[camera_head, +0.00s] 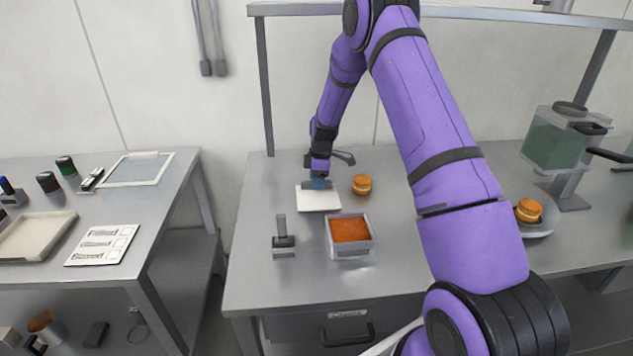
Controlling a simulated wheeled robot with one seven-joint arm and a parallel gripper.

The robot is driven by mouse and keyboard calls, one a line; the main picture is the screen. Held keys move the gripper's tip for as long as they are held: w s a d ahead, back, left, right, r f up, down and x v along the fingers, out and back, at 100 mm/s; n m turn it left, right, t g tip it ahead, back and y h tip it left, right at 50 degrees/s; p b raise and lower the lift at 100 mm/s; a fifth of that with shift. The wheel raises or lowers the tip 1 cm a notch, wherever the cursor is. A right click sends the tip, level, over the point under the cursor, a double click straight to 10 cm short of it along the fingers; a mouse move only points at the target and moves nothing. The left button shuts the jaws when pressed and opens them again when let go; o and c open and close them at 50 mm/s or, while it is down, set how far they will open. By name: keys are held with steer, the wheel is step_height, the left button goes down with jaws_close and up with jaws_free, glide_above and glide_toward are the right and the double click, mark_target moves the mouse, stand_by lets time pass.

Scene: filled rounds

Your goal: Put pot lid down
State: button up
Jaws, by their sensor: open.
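A flat white square piece (318,201), which may be the pot lid, lies on the steel bench in front of my gripper. My gripper (319,184) is open and low over the back edge of this piece. A small blue part shows at the fingertips; I cannot tell whether it belongs to the gripper or is a knob on the piece. An open square tub (350,250) with orange-red filling stands just in front and to the right, with no lid on it. Whether the fingers touch anything is too small to tell.
A dark-handled stamp-like tool (284,245) stands left of the tub. A filled round (361,185) sits right of my gripper. Another round (529,210) lies in a dish below the green dispenser (556,140). A side table (150,215) is at left. The bench's front left is clear.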

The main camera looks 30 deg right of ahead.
step_height(320, 180, up, 12)
steer(key=d, duration=0.1)
steer(key=s+a+r+m+t+h, duration=0.1)
steer(key=s+a+r+m, duration=0.25)
steer(key=s+r, duration=0.7)
steer(key=s+a+r+m+t, duration=0.1)
steer(key=s+a+r+m, duration=0.3)
steer(key=s+r, duration=0.65)
steer(key=s+a+r+m+t, duration=0.1)
steer(key=s+a+r+m, duration=0.1)
steer(key=s, duration=0.9)
steer(key=s+a+r+m+t, duration=0.1)
steer(key=s+a+r+m, duration=0.1)
steer(key=s, duration=0.9)
steer(key=shift+s+a+m+t, duration=0.3)
steer(key=shift+a+m, duration=0.25)
steer(key=shift+m, duration=0.4)
steer(key=shift+w, duration=0.1)
